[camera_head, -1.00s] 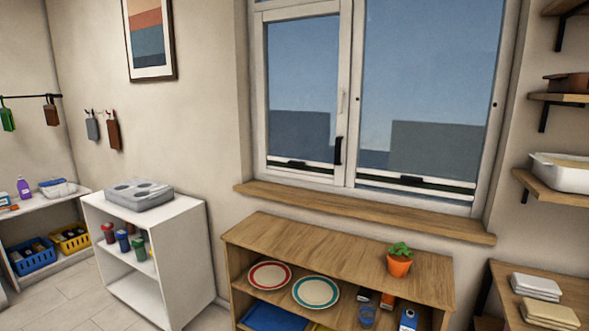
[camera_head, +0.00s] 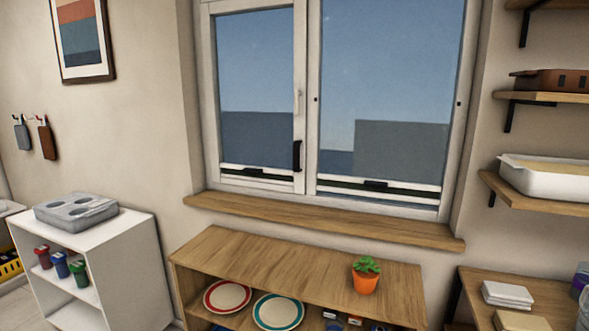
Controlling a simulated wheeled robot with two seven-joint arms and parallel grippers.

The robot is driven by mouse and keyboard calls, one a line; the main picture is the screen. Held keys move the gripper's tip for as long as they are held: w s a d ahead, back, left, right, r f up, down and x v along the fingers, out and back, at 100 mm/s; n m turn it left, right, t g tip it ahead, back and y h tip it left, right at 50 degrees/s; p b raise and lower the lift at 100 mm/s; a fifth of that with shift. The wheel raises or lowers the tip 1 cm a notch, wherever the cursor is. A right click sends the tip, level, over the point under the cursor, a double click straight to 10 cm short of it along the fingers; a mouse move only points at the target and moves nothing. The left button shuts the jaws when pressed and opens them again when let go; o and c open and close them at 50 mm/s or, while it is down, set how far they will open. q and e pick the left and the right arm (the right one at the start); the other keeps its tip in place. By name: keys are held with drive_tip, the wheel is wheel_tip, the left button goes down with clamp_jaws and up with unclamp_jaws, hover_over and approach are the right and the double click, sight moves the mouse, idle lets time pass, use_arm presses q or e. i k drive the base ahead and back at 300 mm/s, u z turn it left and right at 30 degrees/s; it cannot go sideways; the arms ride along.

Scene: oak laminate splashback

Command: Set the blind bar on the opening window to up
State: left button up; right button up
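The opening window (camera_head: 203,100) is the narrower left sash, with a white frame and a black handle (camera_head: 297,156) low on its right side. Its blind bar (camera_head: 258,174) is a pale horizontal bar with a small dark grip, low across the pane near the bottom of the sash. The wider right pane has a similar blind bar (camera_head: 410,189), also low, with a dark grip. Neither of my grippers is in view.
A wooden sill (camera_head: 320,220) juts out below the window. Below it stands a wooden shelf unit (camera_head: 290,265) with a potted plant (camera_head: 365,276) on top and plates inside. A white cabinet (camera_head: 125,235) stands left, wall shelves (camera_head: 545,97) right.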

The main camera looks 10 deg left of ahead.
sight(259, 171)
drive_tip(key=i, duration=0.9)
drive_tip(key=u, duration=0.5)
